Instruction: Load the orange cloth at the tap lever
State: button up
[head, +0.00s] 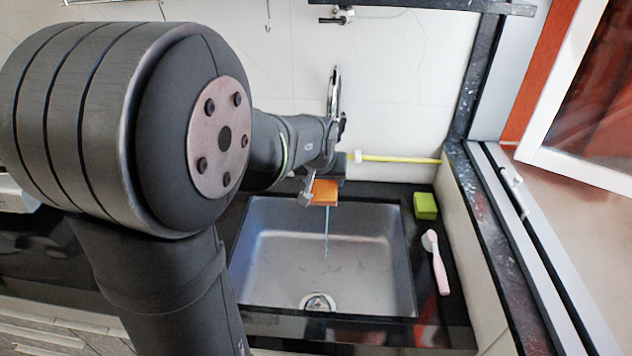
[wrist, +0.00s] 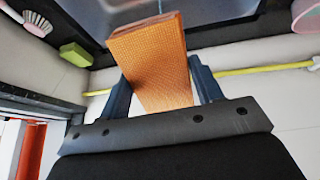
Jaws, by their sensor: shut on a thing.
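My gripper (wrist: 160,76) is shut on the orange cloth (wrist: 150,50), a folded, layered block between its two dark fingers in the wrist view. In the head view the cloth (head: 325,192) is over the back edge of the sink, and the fingers are hard to make out there. A small grey metal part (head: 307,190) is just left of the cloth; I cannot tell whether it is the tap. A thin stream of water (head: 326,235) falls below the cloth into the sink. The tap lever is not clearly seen, so contact with the cloth cannot be told.
The steel sink (head: 260,280) has a dark counter around it. A green sponge (head: 425,205) and a pink-handled brush (head: 437,262) lie to its right. A yellow hose (head: 400,159) runs along the back wall. A window frame (head: 520,210) bounds the right side.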

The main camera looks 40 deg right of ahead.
jog(key=shift+w+d+f, duration=0.2)
jog(key=shift+w+d, duration=0.4)
jog(key=shift+d, duration=0.2)
jog(key=shift+w+d+f, duration=0.2)
jog(key=shift+w+d, duration=0.45)
jog(key=shift+d, duration=0.2)
jog(key=shift+w+d+f, duration=0.2)
jog(key=shift+w+d, duration=0.4)
jog(key=shift+d, duration=0.2)
jog(key=w+a+f+n+t+y, duration=0.1)
jog(key=w+a+f+n, duration=0.15)
jog(key=w+a, duration=0.65)
jog(key=w+a+f+n, duration=0.25)
jog(key=w+a, duration=0.35)
jog(key=a, duration=0.7)
jog(key=w+a+f+n+y, duration=0.1)
jog(key=a+f+n, duration=0.1)
jog(key=a, duration=1.1)
jog(key=w+a+f+n+t+y, duration=0.1)
jog(key=a+f, duration=0.3)
jog(key=a, duration=0.9)
jog(key=shift+n+y, duration=0.4)
jog(key=shift+a, duration=0.1)
jog(key=s+a, duration=0.5)
jog(key=a, duration=0.1)
